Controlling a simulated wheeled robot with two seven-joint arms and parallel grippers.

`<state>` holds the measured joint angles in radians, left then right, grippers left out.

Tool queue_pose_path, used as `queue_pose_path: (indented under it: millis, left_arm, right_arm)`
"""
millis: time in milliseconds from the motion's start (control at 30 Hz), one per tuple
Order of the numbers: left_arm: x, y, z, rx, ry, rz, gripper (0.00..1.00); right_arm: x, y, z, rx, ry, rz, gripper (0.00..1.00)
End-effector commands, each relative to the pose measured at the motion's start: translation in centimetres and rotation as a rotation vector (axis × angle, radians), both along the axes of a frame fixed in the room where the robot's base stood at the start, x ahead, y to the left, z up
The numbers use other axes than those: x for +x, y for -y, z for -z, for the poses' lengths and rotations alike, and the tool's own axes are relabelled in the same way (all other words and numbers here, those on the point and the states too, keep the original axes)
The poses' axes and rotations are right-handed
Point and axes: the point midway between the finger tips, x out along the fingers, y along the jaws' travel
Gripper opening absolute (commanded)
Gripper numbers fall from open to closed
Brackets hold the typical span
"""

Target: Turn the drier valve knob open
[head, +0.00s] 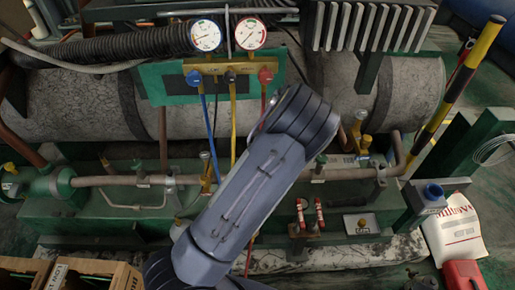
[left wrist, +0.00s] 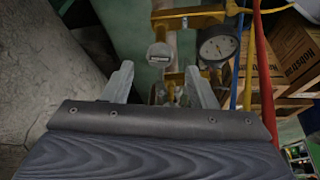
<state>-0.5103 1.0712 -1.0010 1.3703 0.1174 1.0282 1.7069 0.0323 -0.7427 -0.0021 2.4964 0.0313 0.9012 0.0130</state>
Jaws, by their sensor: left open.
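In the left wrist view, a brass valve fitting (left wrist: 190,18) carries a pale square-faced knob or cap (left wrist: 159,54) just beyond my fingertips. A lower part of the brass valve (left wrist: 173,82) shows between the fingers. I cannot tell for sure which part is the drier valve knob. My left gripper (left wrist: 158,85) is open, its two fingers apart on either side of the lower brass part. I cannot tell whether they touch it. In the head view my left arm covers the gripper and part of the pipe line. My right gripper is in neither view.
A gauge manifold (head: 230,70) with blue, yellow and red hoses hangs above the pipe line. Cardboard boxes (head: 95,272) stand at lower left. A white bag (head: 455,235) lies at right.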

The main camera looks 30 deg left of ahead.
Motion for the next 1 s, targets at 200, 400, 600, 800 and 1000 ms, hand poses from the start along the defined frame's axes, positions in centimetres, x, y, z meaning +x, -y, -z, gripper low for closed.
queue_pose_path:
  millis: [200, 400, 600, 800, 1000]
  left_arm:
    - [0.4, 1.2, -3.0, 0.001, 0.002, 0.003, 0.52]
    - [0.5, 1.4, -3.7, 0.001, -0.001, 0.001, 0.52]
    - [0.5, 1.4, -3.6, 0.001, 0.0, 0.0, 0.52]
    - [0.5, 1.4, -3.6, -0.001, 0.0, 0.001, 0.52]
    - [-0.3, 3.1, -1.9, -0.17, 0.032, 0.14, 0.52]
  right_arm:
    - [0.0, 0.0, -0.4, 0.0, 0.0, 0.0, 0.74]
    - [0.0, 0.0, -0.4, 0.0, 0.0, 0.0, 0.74]
    - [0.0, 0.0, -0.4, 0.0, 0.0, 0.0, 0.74]
    - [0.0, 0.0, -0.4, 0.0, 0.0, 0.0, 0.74]
    - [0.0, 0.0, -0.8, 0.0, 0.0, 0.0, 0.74]
